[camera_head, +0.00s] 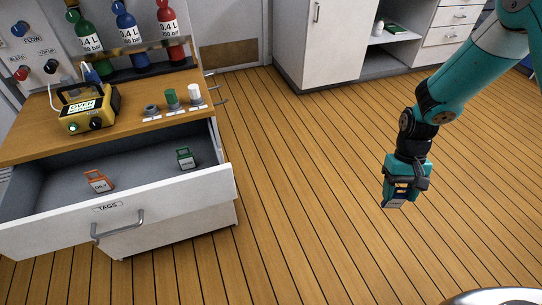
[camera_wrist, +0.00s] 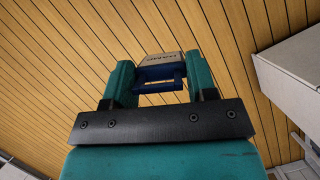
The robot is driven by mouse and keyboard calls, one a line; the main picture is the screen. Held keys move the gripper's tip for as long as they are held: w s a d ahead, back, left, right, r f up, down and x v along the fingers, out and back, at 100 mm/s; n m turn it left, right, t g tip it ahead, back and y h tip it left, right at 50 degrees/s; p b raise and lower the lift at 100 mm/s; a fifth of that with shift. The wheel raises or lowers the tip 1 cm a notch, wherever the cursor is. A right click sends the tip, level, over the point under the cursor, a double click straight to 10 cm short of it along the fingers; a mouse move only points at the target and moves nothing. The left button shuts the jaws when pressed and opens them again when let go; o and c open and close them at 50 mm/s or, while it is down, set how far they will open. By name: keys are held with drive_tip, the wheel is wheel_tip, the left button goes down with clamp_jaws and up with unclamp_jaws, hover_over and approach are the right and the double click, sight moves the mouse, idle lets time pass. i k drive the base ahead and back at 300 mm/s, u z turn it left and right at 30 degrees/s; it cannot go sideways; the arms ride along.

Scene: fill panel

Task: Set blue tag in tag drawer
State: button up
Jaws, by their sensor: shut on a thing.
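My gripper (camera_head: 397,190) is shut on the blue tag (camera_head: 396,200) and holds it above the bare floor, to the right of the drawer. In the wrist view the blue tag (camera_wrist: 160,73) sits between the two teal fingers, with its pale lettered face pointing away. The tag drawer (camera_head: 165,195), labelled TAGS, is pulled open under the wooden worktop at left. An orange tag (camera_head: 98,181) and a green tag (camera_head: 185,158) lie apart inside it.
On the worktop (camera_head: 135,95) stand a yellow device (camera_head: 89,110) and several small caps. Red, blue and green bottles stand behind a rail at the back. White cabinets (camera_head: 325,45) line the far wall. The wooden floor between is clear.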

sight(149, 178)
drive_tip(key=z, duration=0.25)
drive_tip(key=k, duration=0.45)
drive_tip(key=u, duration=2.1)
